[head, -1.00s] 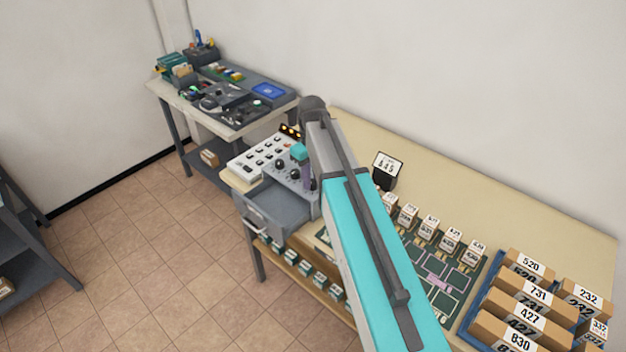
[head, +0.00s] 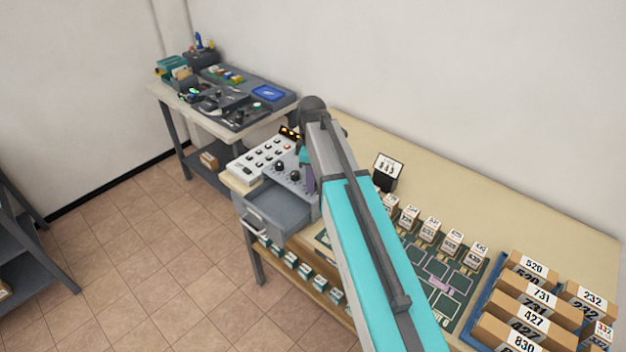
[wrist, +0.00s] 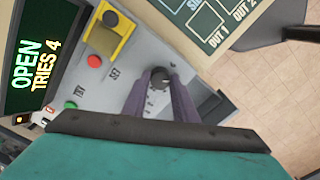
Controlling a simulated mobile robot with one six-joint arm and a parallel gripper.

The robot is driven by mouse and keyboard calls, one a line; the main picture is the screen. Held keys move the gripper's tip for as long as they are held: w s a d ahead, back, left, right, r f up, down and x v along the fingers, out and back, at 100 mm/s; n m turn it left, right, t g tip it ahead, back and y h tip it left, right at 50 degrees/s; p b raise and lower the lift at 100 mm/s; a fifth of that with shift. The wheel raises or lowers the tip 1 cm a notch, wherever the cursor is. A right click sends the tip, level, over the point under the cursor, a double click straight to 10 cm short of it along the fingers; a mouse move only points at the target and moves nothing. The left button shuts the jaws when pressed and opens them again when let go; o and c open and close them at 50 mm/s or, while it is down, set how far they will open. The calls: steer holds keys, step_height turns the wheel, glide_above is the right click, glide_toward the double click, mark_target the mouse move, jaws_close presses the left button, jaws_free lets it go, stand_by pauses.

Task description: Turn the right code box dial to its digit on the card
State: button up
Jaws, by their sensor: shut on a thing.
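The grey code box (head: 284,181) stands on the left end of the long bench, with two dark dials (head: 280,167) showing on its top. The third, right dial is hidden by my arm in the head view. In the wrist view my purple gripper fingers (wrist: 161,92) are shut around a dark round dial (wrist: 159,77), one on each side. Its pointer and digit marks are too small to read. The card (head: 389,164) stands upright on a dark holder behind my arm; its digits are too small to read surely.
A grey drawer (head: 275,215) stands open below the box. A screen (wrist: 35,65) reads "OPEN, TRIES 4". A red button (wrist: 95,60) and a yellow-framed part (wrist: 107,32) sit near the dial. A white button panel (head: 262,160) adjoins. Parcels (head: 540,300) fill the right end.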

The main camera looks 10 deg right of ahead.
steer(key=shift+w+d, duration=0.1)
steer(key=o, duration=1)
steer(key=shift+o, duration=0.2)
steer(key=shift+r, duration=0.15)
step_height(320, 180, up, 14)
steer(key=b, duration=0.4)
steer(key=shift+f, duration=0.2)
